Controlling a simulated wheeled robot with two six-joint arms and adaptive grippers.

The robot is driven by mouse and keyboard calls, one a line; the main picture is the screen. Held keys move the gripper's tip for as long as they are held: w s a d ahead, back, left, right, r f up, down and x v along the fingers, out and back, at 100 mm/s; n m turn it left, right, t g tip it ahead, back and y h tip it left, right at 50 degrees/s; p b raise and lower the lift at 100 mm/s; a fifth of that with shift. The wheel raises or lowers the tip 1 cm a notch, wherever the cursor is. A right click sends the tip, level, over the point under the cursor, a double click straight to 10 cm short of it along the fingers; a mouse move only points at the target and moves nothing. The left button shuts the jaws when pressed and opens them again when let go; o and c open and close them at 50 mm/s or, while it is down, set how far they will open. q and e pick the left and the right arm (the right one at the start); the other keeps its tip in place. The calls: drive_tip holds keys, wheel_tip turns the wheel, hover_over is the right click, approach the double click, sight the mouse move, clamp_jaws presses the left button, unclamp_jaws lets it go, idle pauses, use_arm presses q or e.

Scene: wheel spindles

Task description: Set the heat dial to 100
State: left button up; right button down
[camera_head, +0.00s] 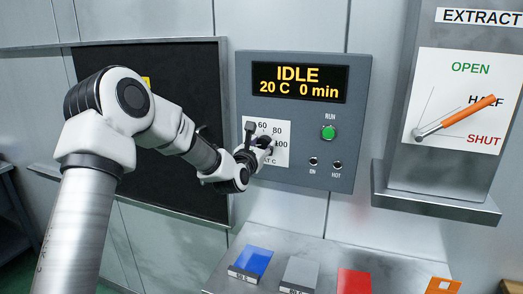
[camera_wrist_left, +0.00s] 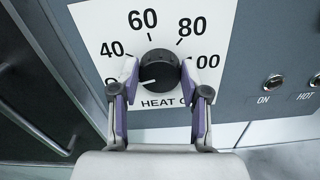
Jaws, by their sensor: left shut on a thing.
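The heat dial (camera_wrist_left: 160,66) is a round black knob on a white scale plate (camera_wrist_left: 107,22) in the left wrist view. Its white pointer mark points to the lower left, towards a partly hidden number ending in 0. The marks 40, 60, 80 and part of 100 show around it. My left gripper (camera_wrist_left: 158,78) is shut on the dial, with one purple-padded finger on each side. In the head view my left gripper (camera_head: 257,148) covers most of the dial. My right gripper is not in view.
The grey control panel (camera_head: 357,115) has a display (camera_head: 298,78) reading IDLE, 20 C, 0 min. A green RUN button (camera_head: 328,133) and two small switches sit right of the dial. An EXTRACT lever (camera_head: 470,111) is farther right. Blue, grey, red and orange pieces lie below.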

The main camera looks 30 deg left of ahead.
use_arm(q)
drive_tip(key=m+b, duration=0.3)
drive_tip(key=shift+d+f+b, duration=0.1)
drive_tip(key=shift+f+b, duration=0.15)
drive_tip(key=shift+b, duration=0.05)
drive_tip(key=m+b, duration=0.3)
drive_tip(key=m, duration=0.2)
drive_tip(key=shift+b, duration=0.3)
drive_tip(key=m+b, duration=0.2)
drive_tip(key=m, duration=0.2)
drive_tip(key=shift+d, duration=0.1)
drive_tip(key=m+b, duration=0.2)
drive_tip(key=m, duration=0.8)
drive_tip(key=shift+m, duration=0.3)
drive_tip(key=m, duration=0.9)
drive_tip(key=m+p, duration=0.1)
drive_tip(key=shift+a+m, duration=0.25)
drive_tip(key=shift+m, duration=0.15)
drive_tip(key=m+p, duration=0.1)
drive_tip(key=m, duration=0.3)
drive_tip(key=shift+a+m, duration=0.1)
drive_tip(key=shift+m, duration=0.3)
